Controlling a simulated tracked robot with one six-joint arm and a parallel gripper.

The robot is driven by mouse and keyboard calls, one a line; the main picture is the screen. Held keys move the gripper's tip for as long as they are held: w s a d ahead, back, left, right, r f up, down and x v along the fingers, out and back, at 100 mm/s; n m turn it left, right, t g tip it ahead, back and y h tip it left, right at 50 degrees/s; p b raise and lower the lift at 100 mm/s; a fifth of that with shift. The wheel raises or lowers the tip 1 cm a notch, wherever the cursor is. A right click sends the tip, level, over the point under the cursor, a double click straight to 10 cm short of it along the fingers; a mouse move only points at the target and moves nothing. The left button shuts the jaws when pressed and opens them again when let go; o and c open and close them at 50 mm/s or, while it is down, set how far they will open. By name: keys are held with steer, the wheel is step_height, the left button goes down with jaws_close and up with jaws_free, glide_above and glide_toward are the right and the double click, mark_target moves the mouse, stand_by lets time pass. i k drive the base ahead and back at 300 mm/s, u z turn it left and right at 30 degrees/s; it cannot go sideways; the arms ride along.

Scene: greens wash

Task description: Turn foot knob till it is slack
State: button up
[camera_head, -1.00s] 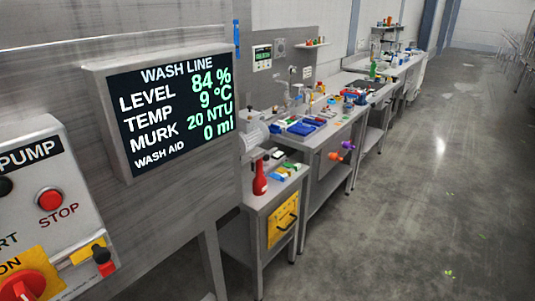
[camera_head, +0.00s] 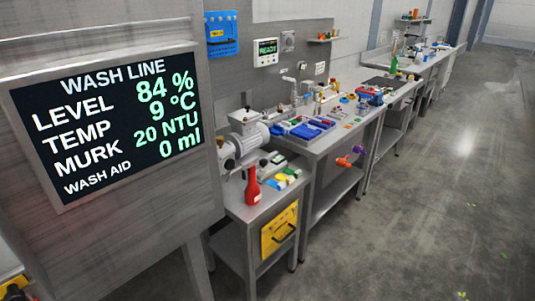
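I cannot pick out a foot knob for certain in this view. An orange knob-like part (camera_head: 343,161) and a purple one (camera_head: 358,149) stick out at the front of the middle steel bench, below its top. They are too small to tell what they belong to. A grey motor-like machine (camera_head: 243,138) stands at the back of the nearer low bench. My gripper is not in view.
The wash line display (camera_head: 112,122) fills the near left and reads level 84 %. A red bottle (camera_head: 252,187) stands on the low bench (camera_head: 250,212), above a yellow panel (camera_head: 279,234). The grey floor (camera_head: 420,200) on the right is mostly open, with small green scraps.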

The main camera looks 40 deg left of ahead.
mark_target(263, 162)
steer(key=z, duration=0.05)
steer(key=i, duration=2.2)
steer(key=u, duration=2.95)
